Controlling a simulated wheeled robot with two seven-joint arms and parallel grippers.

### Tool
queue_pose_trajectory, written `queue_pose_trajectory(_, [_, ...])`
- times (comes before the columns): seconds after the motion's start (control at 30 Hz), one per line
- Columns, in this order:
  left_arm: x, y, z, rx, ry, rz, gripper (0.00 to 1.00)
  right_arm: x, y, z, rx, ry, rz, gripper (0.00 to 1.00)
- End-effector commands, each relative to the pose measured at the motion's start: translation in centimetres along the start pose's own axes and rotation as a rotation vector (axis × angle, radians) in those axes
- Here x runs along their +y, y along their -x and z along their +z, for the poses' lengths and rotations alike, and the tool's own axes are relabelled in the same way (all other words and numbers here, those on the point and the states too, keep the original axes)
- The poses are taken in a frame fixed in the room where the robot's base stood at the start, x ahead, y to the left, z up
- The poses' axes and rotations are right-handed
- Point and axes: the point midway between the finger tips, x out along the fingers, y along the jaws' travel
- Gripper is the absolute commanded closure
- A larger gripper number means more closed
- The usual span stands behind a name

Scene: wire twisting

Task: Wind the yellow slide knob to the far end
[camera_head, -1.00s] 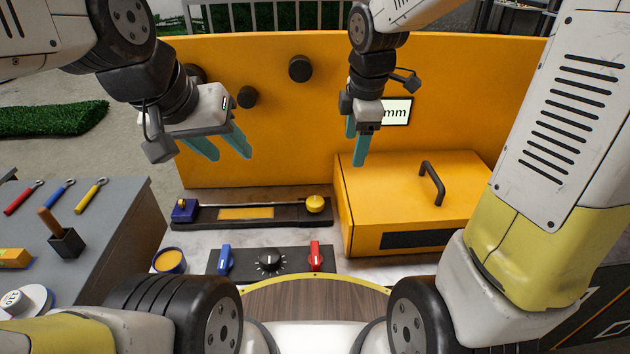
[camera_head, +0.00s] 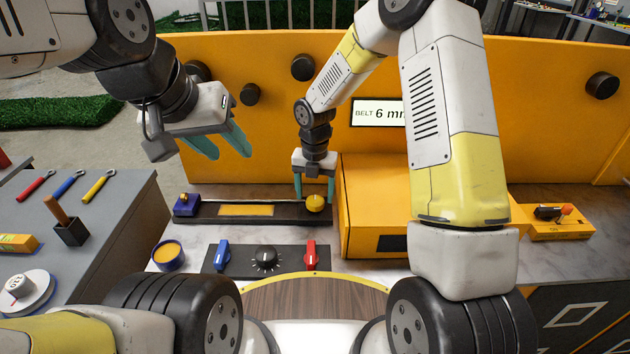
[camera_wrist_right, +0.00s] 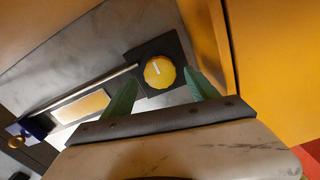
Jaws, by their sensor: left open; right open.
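The yellow slide knob (camera_head: 315,203) sits at the right end of the dark slide rail (camera_head: 285,212). In the right wrist view the knob (camera_wrist_right: 159,72) has a white mark on its top and lies just beyond and between my fingertips. My right gripper (camera_head: 314,192) is open, pointing down at the knob with a finger to each side; whether it touches is unclear. My left gripper (camera_head: 228,148) is open and empty, in the air at the left, before the yellow panel.
A yellow box (camera_head: 365,175) stands close right of the rail. A dial panel (camera_head: 265,261) with blue and red switches and a yellow-filled cup (camera_head: 168,255) lie in front. A display (camera_head: 378,113) reads "BELT 6 mm", partly hidden by my right arm.

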Motion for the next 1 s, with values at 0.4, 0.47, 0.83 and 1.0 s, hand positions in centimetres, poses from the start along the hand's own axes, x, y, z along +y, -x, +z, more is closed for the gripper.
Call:
queue_pose_trajectory(0.4, [0.0, 0.0, 0.0, 0.000, 0.000, 0.000, 0.57, 0.0, -2.4, 0.0, -0.001, -0.002, 0.000, 0.32])
queue_pose_trajectory(0.47, [0.0, 0.0, 0.0, 0.000, 0.000, 0.000, 0.57, 0.0, -2.4, 0.0, -0.001, -0.002, 0.000, 0.32])
queue_pose_trajectory(0.83, [0.0, 0.0, 0.0, 0.000, 0.000, 0.000, 0.57, 0.0, -2.4, 0.0, 0.000, -0.003, 0.000, 0.94])
queue_pose_trajectory(1.0, [0.0, 0.0, 0.0, 0.000, 0.000, 0.000, 0.57, 0.0, -2.4, 0.0, -0.001, -0.013, 0.000, 0.94])
